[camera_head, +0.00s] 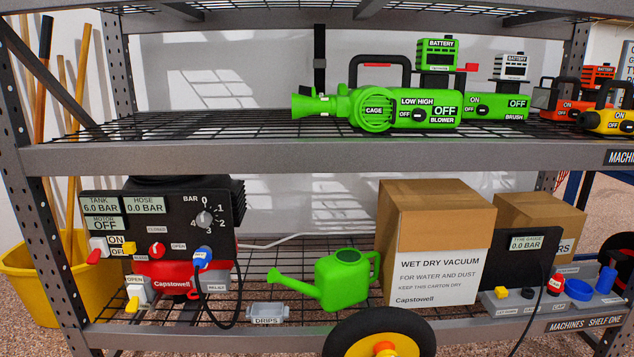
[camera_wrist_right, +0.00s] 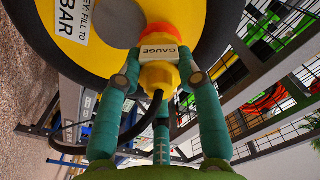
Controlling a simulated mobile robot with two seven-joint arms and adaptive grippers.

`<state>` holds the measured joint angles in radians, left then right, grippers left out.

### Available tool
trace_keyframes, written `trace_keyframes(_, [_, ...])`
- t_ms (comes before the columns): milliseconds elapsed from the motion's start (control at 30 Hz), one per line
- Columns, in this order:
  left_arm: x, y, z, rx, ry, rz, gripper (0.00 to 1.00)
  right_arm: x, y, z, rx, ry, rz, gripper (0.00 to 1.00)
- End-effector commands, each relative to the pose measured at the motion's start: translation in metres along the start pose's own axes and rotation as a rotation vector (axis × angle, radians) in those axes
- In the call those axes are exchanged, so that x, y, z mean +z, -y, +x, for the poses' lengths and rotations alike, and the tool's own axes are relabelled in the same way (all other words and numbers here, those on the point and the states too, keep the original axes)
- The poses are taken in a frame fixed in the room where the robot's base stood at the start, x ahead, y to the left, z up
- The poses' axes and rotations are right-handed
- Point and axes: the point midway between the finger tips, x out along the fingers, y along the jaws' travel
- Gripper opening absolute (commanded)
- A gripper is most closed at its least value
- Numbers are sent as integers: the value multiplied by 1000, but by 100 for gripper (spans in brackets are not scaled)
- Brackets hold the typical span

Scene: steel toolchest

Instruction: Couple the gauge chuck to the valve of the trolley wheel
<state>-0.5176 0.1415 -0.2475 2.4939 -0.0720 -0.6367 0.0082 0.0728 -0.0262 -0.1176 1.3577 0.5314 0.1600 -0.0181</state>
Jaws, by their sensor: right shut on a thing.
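The trolley wheel (camera_head: 358,343), yellow with a black tyre, is cut by the bottom edge of the head view. It fills the top of the right wrist view (camera_wrist_right: 105,58). My right gripper (camera_wrist_right: 160,82) is shut on the yellow gauge chuck (camera_wrist_right: 157,77), labelled GAUGE, at the wheel's face. An orange-red piece (camera_wrist_right: 158,32), seemingly the valve, lies in line beyond the chuck. I cannot tell whether the chuck is seated on it. A black hose (camera_wrist_right: 130,133) hangs from the chuck. The tyre gauge (camera_head: 525,243) on the lower shelf reads 0.0 BAR. My left gripper is not in view.
The lower shelf holds a compressor panel (camera_head: 165,225), a green watering can (camera_head: 340,280), a drips tray (camera_head: 268,314) and cartons (camera_head: 435,240). A green blower (camera_head: 400,108) is on the shelf above. The steel shelf edge (camera_head: 270,337) runs behind the wheel.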

Motion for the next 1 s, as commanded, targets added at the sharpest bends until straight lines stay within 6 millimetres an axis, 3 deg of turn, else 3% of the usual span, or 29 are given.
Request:
trace_keyframes(500, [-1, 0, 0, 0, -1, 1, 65, -1, 0, 3, -1, -2, 8, 0])
trace_keyframes(800, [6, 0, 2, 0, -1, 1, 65, -1, 0, 3, 0, -2, 455, 0])
trace_keyframes(1000, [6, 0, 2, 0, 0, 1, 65, -2, 0, 3, 1, -2, 529, 0])
